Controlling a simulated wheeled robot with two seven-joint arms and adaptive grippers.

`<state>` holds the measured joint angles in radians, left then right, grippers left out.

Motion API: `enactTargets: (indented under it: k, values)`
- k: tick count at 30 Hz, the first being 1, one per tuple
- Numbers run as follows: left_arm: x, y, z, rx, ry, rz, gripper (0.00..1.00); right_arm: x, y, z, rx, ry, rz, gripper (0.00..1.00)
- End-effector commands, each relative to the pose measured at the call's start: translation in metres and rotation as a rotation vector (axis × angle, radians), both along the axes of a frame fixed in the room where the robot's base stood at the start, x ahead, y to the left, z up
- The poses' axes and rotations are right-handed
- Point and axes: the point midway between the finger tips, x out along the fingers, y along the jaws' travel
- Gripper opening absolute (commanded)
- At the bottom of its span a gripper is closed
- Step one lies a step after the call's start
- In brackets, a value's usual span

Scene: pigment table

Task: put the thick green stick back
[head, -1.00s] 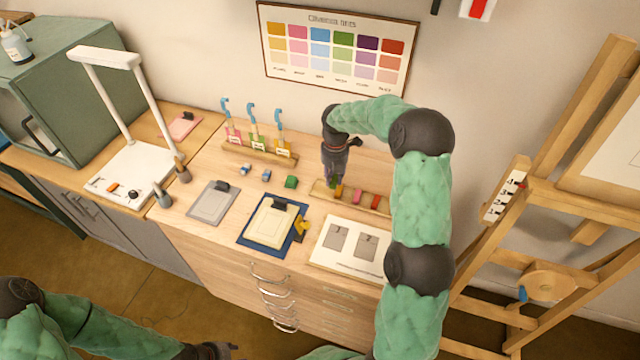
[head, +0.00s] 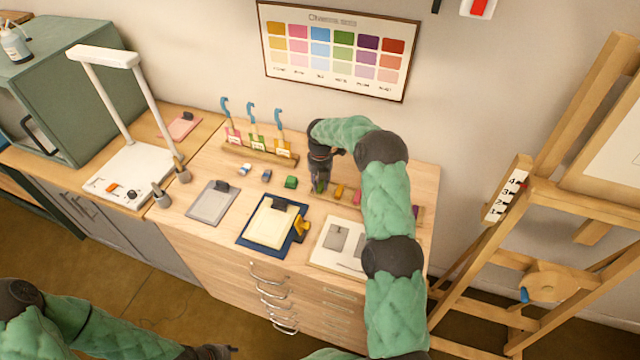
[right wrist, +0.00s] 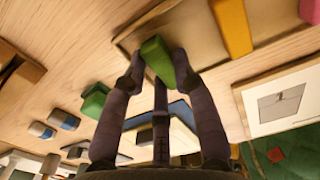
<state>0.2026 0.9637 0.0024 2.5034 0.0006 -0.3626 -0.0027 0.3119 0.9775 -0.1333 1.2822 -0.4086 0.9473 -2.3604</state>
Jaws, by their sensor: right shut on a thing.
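My right gripper (head: 320,188) is shut on the thick green stick (right wrist: 156,56), which shows between its fingers in the right wrist view. In the head view the green stick (head: 321,187) is mostly hidden by the fingers. It is at the left end of the wooden rack (right wrist: 185,38); I cannot tell whether it is seated or just above. A yellow stick (head: 339,191) stands in the rack to the right, then a pink one (head: 357,197). My left gripper (head: 217,351) is at the bottom edge, away from the table; its jaws are unclear.
A loose green block (head: 291,182) and small blue-and-white pieces (head: 266,175) lie left of the rack. In front are a grey board (head: 212,204), a blue-edged pad (head: 272,224) and a white card (head: 330,250).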

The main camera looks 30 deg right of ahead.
Motion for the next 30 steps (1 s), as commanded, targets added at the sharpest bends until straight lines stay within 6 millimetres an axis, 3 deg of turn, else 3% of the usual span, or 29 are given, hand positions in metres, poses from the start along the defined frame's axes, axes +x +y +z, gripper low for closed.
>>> enactTargets:
  k: [11, 12, 14, 24, 30]
  values:
    - [0.000, 0.000, -0.002, 0.000, 0.000, 0.000, 0.40, 0.001, -0.001, -0.006, -0.001, -0.003, -0.001, 0.00]
    - [0.000, 0.000, -0.002, 0.000, 0.000, 0.000, 0.40, 0.001, -0.001, -0.006, -0.001, -0.003, -0.001, 0.36]
    - [0.000, 0.000, -0.001, 0.000, 0.000, 0.000, 0.40, 0.001, -0.001, -0.006, 0.000, -0.003, -0.001, 0.52]
    - [0.000, 0.000, -0.001, 0.000, 0.000, 0.000, 0.40, 0.001, -0.001, -0.004, -0.001, -0.003, -0.001, 0.52]
    - [0.000, 0.000, 0.002, 0.000, 0.000, 0.000, 0.40, 0.001, -0.001, 0.015, -0.002, -0.006, 0.000, 0.52]
